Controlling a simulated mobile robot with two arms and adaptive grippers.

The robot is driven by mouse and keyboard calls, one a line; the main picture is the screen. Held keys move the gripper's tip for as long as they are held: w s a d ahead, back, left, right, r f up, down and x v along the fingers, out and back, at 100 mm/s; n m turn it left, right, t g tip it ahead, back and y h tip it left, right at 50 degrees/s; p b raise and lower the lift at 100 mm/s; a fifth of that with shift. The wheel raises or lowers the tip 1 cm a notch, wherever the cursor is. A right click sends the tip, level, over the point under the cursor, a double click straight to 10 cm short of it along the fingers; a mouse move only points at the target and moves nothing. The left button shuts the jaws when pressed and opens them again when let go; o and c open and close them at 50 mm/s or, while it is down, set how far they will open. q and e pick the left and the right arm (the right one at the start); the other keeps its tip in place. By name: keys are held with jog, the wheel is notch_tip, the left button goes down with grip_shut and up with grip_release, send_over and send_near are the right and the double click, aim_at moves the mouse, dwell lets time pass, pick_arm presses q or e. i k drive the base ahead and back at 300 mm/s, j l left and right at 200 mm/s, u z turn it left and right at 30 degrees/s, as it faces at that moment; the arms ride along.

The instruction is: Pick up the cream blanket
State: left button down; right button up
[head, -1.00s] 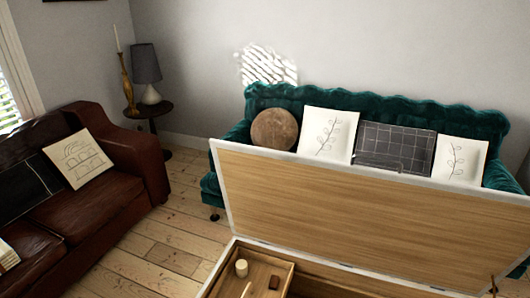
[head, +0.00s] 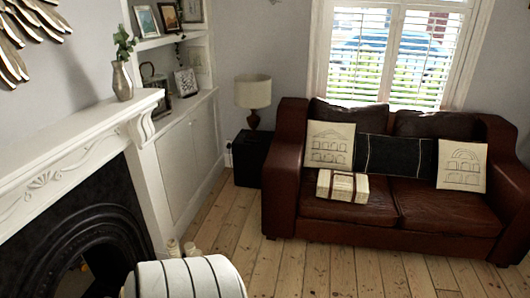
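A folded cream blanket (head: 343,187) with dark bands around it lies on the left seat of the brown leather sofa (head: 330,208). It rests in front of a cream cushion with a drawn building (head: 328,146) and partly in front of a dark cushion (head: 398,157). Neither of my grippers is in view.
A white striped rounded seat (head: 190,278) stands in the near foreground. A white fireplace (head: 70,145) and cabinet (head: 188,150) line the left wall. A black side table (head: 250,158) with a lamp (head: 253,92) stands beside the sofa. Bare floorboards (head: 330,270) lie before the sofa.

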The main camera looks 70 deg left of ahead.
aim_at(333, 184)
jog(key=u, duration=1.5)
jog(key=i+j+z, duration=0.1)
jog(key=z, duration=0.35)
jog(key=i+j+z, duration=0.25)
jog(key=z, duration=0.2)
jog(key=i, duration=0.05)
